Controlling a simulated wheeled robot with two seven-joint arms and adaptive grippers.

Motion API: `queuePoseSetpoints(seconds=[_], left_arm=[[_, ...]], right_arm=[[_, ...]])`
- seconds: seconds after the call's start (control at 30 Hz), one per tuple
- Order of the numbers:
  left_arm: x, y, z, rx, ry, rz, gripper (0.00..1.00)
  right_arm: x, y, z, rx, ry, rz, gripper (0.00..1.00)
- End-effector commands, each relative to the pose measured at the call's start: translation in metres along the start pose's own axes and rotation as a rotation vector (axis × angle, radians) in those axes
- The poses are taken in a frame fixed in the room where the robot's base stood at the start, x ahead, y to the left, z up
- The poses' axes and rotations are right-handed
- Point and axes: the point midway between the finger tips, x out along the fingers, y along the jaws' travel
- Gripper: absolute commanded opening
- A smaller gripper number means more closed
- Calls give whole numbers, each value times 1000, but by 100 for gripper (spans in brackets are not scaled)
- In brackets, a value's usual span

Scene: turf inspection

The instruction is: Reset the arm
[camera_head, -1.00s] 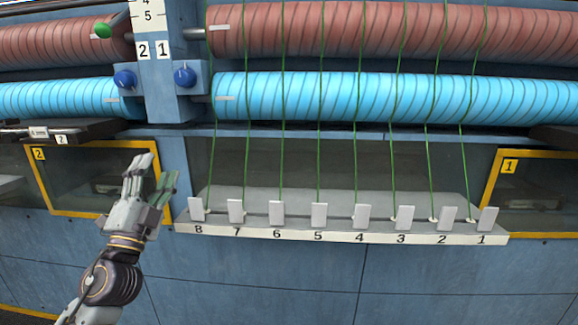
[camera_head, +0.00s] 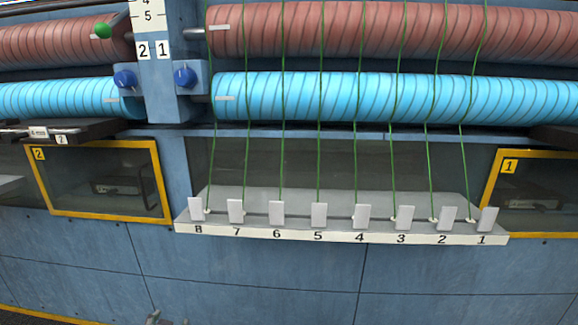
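Only the tips of my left gripper (camera_head: 155,318) show at the bottom edge, left of the middle. They are well below the machine's numbered ledge, apart from everything. The rest of that gripper and its arm are out of the frame, so I cannot tell whether it is open or shut. My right gripper is not in view.
A blue machine carries red rollers (camera_head: 300,28) above blue rollers (camera_head: 300,97). Green threads run down to a white numbered ledge (camera_head: 340,237) with several white tabs. Yellow-framed windows (camera_head: 105,213) flank it. Blue knobs (camera_head: 185,76) sit at the upper left. The lower blue panels are clear.

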Motion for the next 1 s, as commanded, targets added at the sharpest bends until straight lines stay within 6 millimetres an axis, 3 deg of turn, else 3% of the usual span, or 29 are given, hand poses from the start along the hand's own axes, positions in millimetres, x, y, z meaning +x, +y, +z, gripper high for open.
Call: queuePoseSetpoints(seconds=[0.1,0.3,0.77,1.0], left_arm=[[-10,33,44,-31,-145,105,55],[-31,72,92,-57,-315,237,55],[-75,122,149,-78,-536,426,55],[-53,132,162,-74,-539,422,55]], right_arm=[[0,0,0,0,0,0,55],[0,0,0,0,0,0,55],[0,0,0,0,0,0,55],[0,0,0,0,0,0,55]])
